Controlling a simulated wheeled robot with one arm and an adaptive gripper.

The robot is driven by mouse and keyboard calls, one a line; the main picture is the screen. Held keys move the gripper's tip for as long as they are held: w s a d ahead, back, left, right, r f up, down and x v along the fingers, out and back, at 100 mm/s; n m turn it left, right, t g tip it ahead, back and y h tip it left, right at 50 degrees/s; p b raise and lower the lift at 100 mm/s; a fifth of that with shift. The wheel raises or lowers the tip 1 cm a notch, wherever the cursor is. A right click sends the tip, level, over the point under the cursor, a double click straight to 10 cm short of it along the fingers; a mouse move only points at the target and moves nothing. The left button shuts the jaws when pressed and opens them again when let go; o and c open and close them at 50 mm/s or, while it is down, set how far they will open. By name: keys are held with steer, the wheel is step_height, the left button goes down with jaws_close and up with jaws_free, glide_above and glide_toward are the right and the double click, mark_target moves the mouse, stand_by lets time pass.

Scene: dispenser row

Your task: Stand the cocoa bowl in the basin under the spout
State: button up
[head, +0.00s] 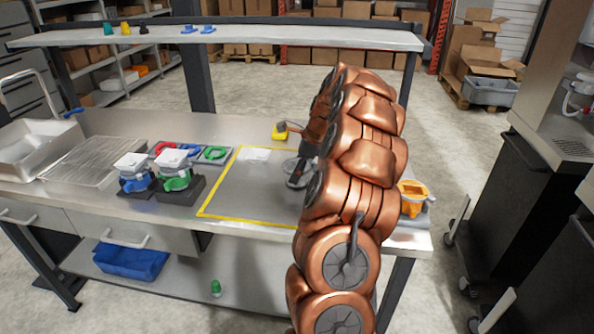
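My copper arm reaches over the workbench, and my dark gripper (303,168) is low over the right part of a yellow-outlined area (222,203). A small grey rounded shape (294,181) shows at the gripper. I cannot tell whether it is a bowl or part of the gripper, nor whether the fingers are open or shut. I cannot make out a cocoa bowl for certain; my arm hides part of the bench. At the right edge, a dark machine has a grille (575,148) below a whitish fitting (580,98).
Blue (134,183) and green (175,183) white-topped fixtures stand left of the outline. A raised shelf (230,36) spans the back. Floor shows between bench and dark machines.

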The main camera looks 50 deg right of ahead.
mark_target(311, 173)
steer(key=b+v, duration=0.1)
steer(key=v, duration=1.1)
steer(key=shift+b, duration=0.35)
steer(key=shift+w, duration=0.1)
